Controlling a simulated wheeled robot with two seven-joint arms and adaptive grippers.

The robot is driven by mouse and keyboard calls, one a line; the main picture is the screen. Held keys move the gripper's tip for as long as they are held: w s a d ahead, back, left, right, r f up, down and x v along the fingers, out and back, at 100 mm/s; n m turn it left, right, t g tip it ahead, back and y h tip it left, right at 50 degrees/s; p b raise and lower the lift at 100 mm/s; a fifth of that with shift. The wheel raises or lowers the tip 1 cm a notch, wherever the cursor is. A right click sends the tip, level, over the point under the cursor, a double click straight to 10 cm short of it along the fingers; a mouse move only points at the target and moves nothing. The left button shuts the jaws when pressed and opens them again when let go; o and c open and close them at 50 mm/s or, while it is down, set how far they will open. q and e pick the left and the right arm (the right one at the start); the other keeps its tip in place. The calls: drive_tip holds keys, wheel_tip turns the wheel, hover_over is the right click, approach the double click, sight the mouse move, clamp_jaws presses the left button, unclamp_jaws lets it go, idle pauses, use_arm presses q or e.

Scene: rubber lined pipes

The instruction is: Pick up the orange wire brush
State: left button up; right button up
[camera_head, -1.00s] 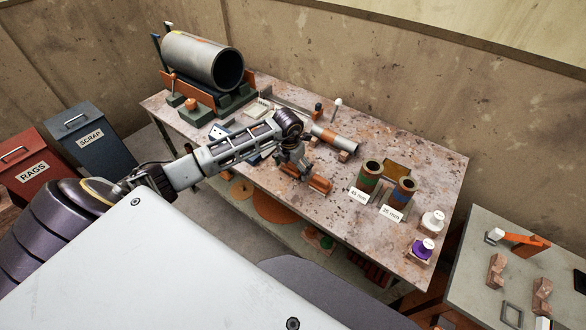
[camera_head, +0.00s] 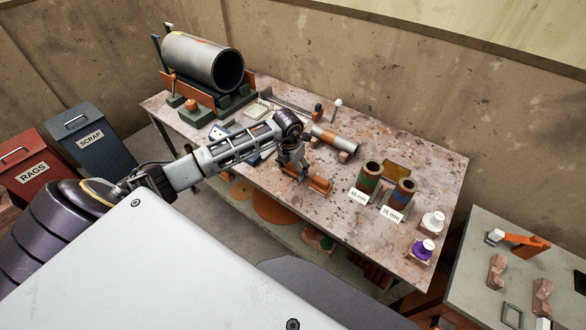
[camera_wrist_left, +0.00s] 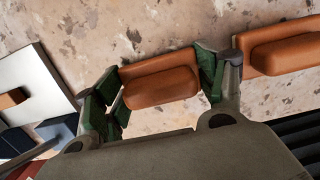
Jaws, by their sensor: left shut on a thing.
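My left gripper (camera_head: 293,168) is low over the middle of the rusty workbench. In the left wrist view its green-padded fingers (camera_wrist_left: 158,88) stand at both ends of an orange block with a raised rounded grip, the orange wire brush (camera_wrist_left: 160,88), and are shut on it. In the head view the gripper mostly hides this piece. A second orange piece (camera_head: 320,185) shows just right of the gripper, and also beyond the right finger in the wrist view (camera_wrist_left: 285,55). I cannot tell whether the two are joined. No bristles show. My right gripper is out of view.
The workbench (camera_head: 300,218) also holds a large grey pipe (camera_head: 203,62) at the back left, a smaller pipe (camera_head: 335,140) behind the gripper, and two labelled cans (camera_head: 370,175) to the right. White and purple capped pots (camera_head: 424,247) stand near the right end.

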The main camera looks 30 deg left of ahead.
use_arm(q)
drive_tip(key=shift+r, duration=0.55)
wheel_tip(320, 180, up, 8)
drive_tip(key=shift+f+b, duration=0.15)
drive_tip(key=shift+b, duration=0.4)
drive_tip(key=shift+r, duration=0.55)
use_arm(e)
drive_tip(key=shift+w+d+f, duration=0.1)
drive_tip(key=shift+d+f, duration=0.45)
drive_tip(key=shift+f, duration=0.05)
